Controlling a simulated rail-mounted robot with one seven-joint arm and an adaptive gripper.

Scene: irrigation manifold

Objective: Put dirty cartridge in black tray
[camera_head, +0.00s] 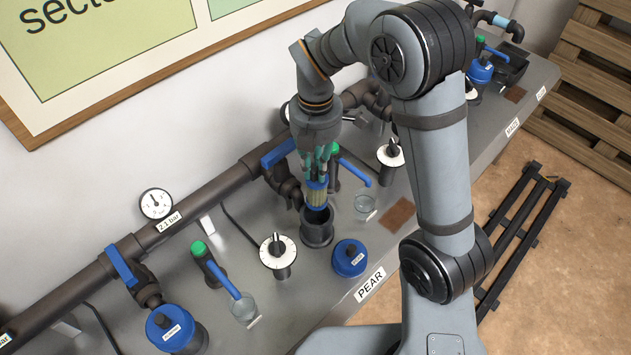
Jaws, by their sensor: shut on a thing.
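My gripper (317,174) points down over the PEAR station and is shut on a cartridge. The cartridge (317,197) is upright, with a blue end and a yellowish-brown ribbed body. It is directly over the open black filter housing (317,232); I cannot tell whether its lower end is still inside the rim. The housing's blue lid (350,257) lies on the bench to the right of it. A black open-topped container (508,69) stands at the far right end of the bench and looks like the black tray; its inside is hard to see.
A dial timer (278,252), a green-topped tap with blue lever (222,272), and a clear cup (365,206) stand close by. A brown mat (397,214) lies on the bench. A pipe with blue valve levers runs along the wall. A closed blue-lidded housing (172,328) stands front left.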

